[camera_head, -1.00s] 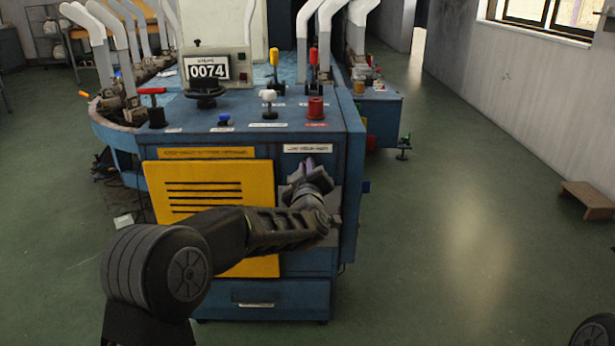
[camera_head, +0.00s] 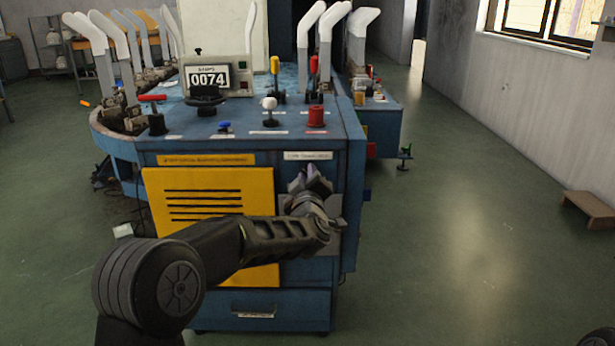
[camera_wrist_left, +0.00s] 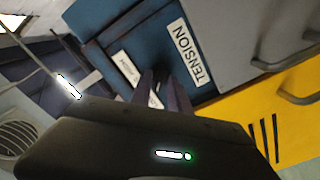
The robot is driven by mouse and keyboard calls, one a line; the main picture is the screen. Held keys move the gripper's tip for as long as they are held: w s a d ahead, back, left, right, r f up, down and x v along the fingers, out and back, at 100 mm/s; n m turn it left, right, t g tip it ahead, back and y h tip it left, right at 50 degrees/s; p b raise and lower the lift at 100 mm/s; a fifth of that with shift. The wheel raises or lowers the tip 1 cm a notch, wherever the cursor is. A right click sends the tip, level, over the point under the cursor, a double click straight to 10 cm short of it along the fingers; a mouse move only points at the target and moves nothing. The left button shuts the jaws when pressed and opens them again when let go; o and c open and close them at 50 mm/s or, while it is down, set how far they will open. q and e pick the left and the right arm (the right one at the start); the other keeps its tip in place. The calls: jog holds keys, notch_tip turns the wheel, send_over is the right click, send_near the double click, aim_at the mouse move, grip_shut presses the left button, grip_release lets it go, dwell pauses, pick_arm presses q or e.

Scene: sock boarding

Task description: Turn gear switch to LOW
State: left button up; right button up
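The blue machine's front (camera_head: 343,180) has a grey plate (camera_head: 333,240) at its right, under a white label (camera_head: 307,156) too small to read surely. My left gripper (camera_head: 310,175) is in front of this plate, just below the label, and hides the middle of the panel. I cannot make out the gear switch; it may be behind the gripper. In the left wrist view, the two fingers (camera_wrist_left: 163,90) are apart, with part of a white label (camera_wrist_left: 128,68) beside and between them. A TENSION label (camera_wrist_left: 189,53) is next to them.
A yellow vented panel (camera_head: 160,220) is left of the gripper, behind my left forearm. Knobs and levers, including a red knob (camera_head: 316,115), stand on the machine top by a counter (camera_head: 208,77) reading 0074.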

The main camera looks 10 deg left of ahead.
pick_arm(q)
jog(key=shift+o, duration=0.8)
jog(key=shift+s, duration=0.1)
jog(key=p+v, duration=0.1)
jog(key=v, duration=0.6)
jog(key=shift+s+p, duration=0.3)
jog(key=shift+d+f, duration=0.1)
jog(key=shift+d, duration=0.05)
